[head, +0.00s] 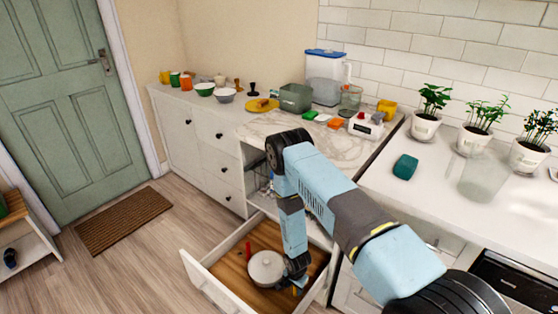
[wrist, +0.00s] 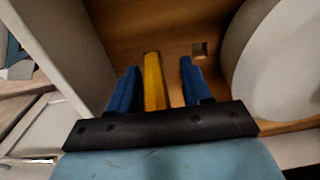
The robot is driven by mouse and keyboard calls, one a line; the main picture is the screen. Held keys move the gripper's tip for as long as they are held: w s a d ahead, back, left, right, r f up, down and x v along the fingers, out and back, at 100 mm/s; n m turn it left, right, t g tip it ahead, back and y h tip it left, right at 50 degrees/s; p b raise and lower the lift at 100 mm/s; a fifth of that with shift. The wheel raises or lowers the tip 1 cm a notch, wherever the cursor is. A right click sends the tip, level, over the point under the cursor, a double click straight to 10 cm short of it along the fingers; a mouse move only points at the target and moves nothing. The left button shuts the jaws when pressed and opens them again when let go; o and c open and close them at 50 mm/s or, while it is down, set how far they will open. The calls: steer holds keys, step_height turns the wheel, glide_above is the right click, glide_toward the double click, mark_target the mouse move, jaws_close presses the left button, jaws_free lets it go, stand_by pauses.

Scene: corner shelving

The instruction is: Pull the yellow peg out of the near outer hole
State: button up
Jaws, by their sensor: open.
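The yellow peg (wrist: 153,80) stands between the two blue fingers of my gripper (wrist: 160,82) in the wrist view. The fingers are apart, with the peg closer to the left finger and a wider gap on the right. The peg's lower part is hidden behind my gripper's black bar. A square empty hole (wrist: 200,49) shows in the wooden drawer floor ahead and to the right. In the head view my gripper (head: 298,281) is down inside the open drawer, and only a small yellow bit of the peg (head: 295,291) shows there.
The open drawer (head: 205,280) has pale walls; one wall (wrist: 65,40) runs close on the left in the wrist view. A round whitish pot (head: 266,268) sits close by, and it fills the right side of the wrist view (wrist: 285,65).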

steer(key=shift+s+d+f, duration=0.2)
steer(key=shift+s+f, duration=0.3)
steer(key=shift+f, duration=0.2)
steer(key=shift+s+d, duration=0.3)
steer(key=shift+d, duration=0.05)
steer(key=shift+c, duration=0.2)
stand_by(0.5)
steer(key=shift+d, duration=0.1)
jaws_close()
steer(key=shift+r+g, duration=0.15)
steer(key=shift+g, duration=0.15)
steer(key=shift+r, duration=0.1)
steer(key=shift+s+r, duration=0.1)
steer(key=shift+r, duration=0.6)
steer(key=shift+d+r, duration=0.1)
steer(key=shift+r, duration=1.6)
steer(key=shift+w+r, duration=0.15)
steer(key=shift+w, duration=0.05)
steer(key=shift+w+a+r, duration=0.1)
steer(key=shift+w+a, duration=0.05)
steer(key=shift+a, duration=0.05)
